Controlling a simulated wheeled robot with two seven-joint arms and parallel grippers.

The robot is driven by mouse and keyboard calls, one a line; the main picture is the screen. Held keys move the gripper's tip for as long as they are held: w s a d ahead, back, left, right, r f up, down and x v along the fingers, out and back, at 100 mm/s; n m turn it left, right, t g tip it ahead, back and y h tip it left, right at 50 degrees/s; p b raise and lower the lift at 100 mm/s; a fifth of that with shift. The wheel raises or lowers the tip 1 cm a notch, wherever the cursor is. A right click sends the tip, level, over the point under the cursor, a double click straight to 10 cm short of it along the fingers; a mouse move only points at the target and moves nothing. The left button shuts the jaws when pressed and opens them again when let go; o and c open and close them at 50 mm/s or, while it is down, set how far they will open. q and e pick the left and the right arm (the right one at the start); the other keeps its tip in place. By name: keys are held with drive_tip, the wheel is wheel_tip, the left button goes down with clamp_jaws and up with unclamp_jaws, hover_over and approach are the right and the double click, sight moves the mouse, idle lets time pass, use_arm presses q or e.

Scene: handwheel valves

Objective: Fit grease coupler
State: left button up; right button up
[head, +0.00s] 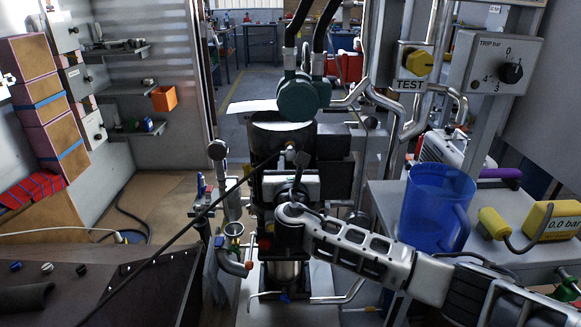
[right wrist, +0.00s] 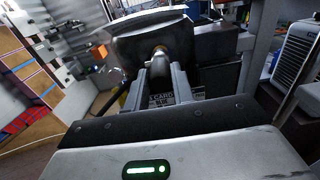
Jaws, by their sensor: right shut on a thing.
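The grease coupler (head: 290,149) is a small metal piece at the end of a thin black hose (head: 190,222). My right gripper (head: 296,163) is shut on the coupler, in front of the large dark valve body (head: 268,134). In the right wrist view, the two grey fingers (right wrist: 161,78) close around the coupler (right wrist: 160,62), with a brass-coloured bit at its tip against the dark body. I cannot tell whether the coupler is seated on a fitting or only close to it. My left gripper is not in view.
A blue jug (head: 437,207) and a yellow gauge box (head: 551,221) stand on the grey bench at right. Pipes flank the valve on the right. A dark worktop (head: 110,285) with small knobs lies front left. An orange bin (head: 163,98) hangs at the back left.

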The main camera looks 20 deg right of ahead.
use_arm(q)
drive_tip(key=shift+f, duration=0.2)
use_arm(e)
drive_tip(key=shift+w+d, duration=0.2)
drive_tip(key=shift+w, duration=0.5)
drive_tip(key=o, duration=1.1)
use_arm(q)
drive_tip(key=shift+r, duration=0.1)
use_arm(e)
drive_tip(key=v, duration=0.3)
use_arm(q)
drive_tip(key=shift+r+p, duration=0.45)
drive_tip(key=shift+p, duration=0.05)
use_arm(e)
drive_tip(key=v, duration=1.3)
